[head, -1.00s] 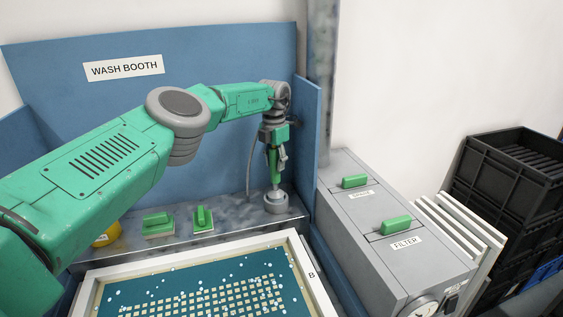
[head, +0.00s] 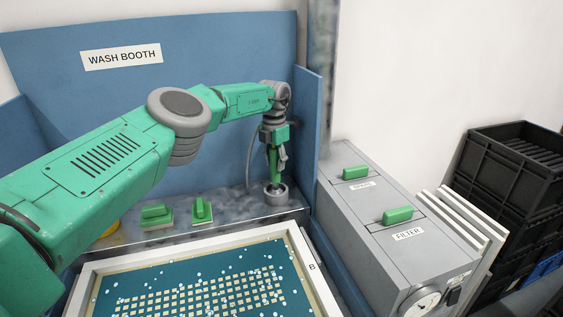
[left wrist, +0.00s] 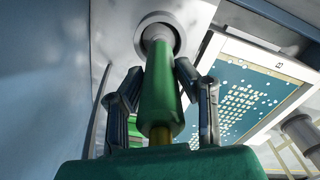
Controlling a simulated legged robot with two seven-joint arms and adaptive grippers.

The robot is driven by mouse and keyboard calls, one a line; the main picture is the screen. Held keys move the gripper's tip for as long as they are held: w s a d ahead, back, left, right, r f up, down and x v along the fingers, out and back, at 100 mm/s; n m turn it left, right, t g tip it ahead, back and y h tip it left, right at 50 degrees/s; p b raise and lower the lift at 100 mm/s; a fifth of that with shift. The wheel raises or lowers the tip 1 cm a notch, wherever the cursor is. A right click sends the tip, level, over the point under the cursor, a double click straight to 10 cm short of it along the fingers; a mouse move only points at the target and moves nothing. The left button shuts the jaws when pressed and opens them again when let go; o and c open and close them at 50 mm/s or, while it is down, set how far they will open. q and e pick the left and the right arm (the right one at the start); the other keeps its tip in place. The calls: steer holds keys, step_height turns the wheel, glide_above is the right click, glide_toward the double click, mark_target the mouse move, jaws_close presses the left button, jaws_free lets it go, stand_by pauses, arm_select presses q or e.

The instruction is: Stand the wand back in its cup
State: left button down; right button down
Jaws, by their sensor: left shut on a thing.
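The wand is a green grip with a grey nozzle end (head: 273,160). It hangs nearly upright, nozzle down, from my left gripper (head: 276,150), which is shut on its green grip. The cup is a grey round holder (head: 276,198) on the ledge under the gripper. The nozzle end is at the cup's mouth and looks partly inside. In the left wrist view the wand (left wrist: 160,90) runs between the two fingers (left wrist: 160,95) towards the cup's ring (left wrist: 175,35). How deep the nozzle sits is hidden. My right gripper is not in view.
A framed screen (head: 310,262) lies in front of the ledge. Two green-handled blocks (head: 155,216) (head: 202,211) stand left of the cup. A blue panel (head: 307,130) and the grey filter box (head: 380,230) are close on the right. A hose (head: 250,160) hangs beside the wand.

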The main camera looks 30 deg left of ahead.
mark_target(275, 147)
arm_select(q)
steer(key=shift+f+b, duration=0.35)
steer(key=shift+f, duration=0.15)
steer(key=c, duration=1.1)
jaws_free()
steer(key=shift+r, duration=0.1)
step_height(275, 147, up, 6)
steer(key=p, duration=0.3)
